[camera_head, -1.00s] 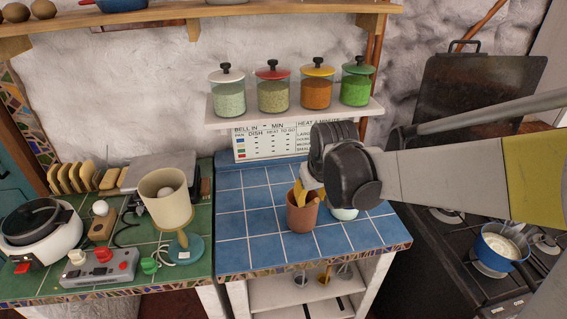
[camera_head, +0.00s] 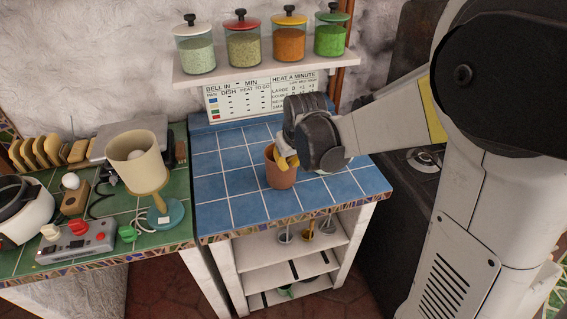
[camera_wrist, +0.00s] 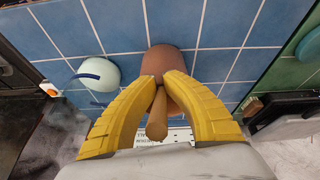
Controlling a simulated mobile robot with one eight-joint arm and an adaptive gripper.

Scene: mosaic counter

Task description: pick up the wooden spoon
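The wooden spoon (camera_wrist: 157,118) shows in the wrist view as a light brown handle with a rounded end, between my yellow fingers. Its other end is hidden by the fingers and a terracotta pot (camera_wrist: 158,60). The pot stands on the blue tiled counter and also shows in the head view (camera_head: 279,175). My gripper (camera_wrist: 161,80) is at the pot's mouth, its fingertips drawn together on the handle. In the head view my gripper (camera_head: 287,161) reaches down over the pot from the right, and the spoon is hard to make out.
A pale green bowl (camera_wrist: 104,72) with a blue utensil stands beside the pot. Several lidded jars (camera_head: 242,42) stand on a shelf behind. A beige lamp (camera_head: 140,165) and a grey control box (camera_head: 75,245) are on the green counter at left. Blue tiles (camera_head: 225,190) left of the pot are clear.

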